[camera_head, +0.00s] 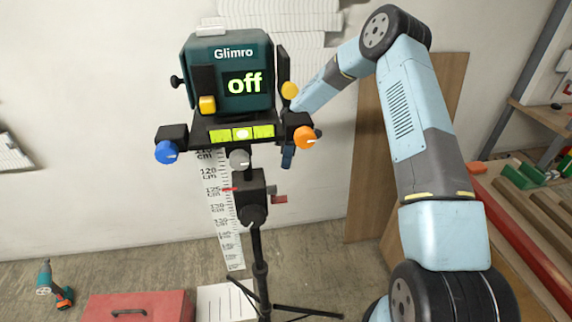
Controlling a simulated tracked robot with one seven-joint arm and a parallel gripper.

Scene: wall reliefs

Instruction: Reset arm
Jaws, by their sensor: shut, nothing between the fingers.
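My light-blue arm rises at the right, bends at the top and reaches down to the left behind the Glimro level (232,75). My gripper (288,156) is mostly hidden behind the level's right side; only what looks like its dark, narrow end shows below the orange knob (304,137). It is shut, with nothing seen in it. The level is a dark green box on a tripod (259,245), its display (243,84) reading "off". A blue knob (167,152) sits at its left and a grey knob (239,159) below its bubble bar (241,133).
A measuring strip (229,225) hangs on the wall behind the tripod. A red toolbox (137,307) and a drill (52,286) are on the floor at left. A wooden board (361,195) leans behind my arm. Shelves with boards and green blocks (520,176) stand at right.

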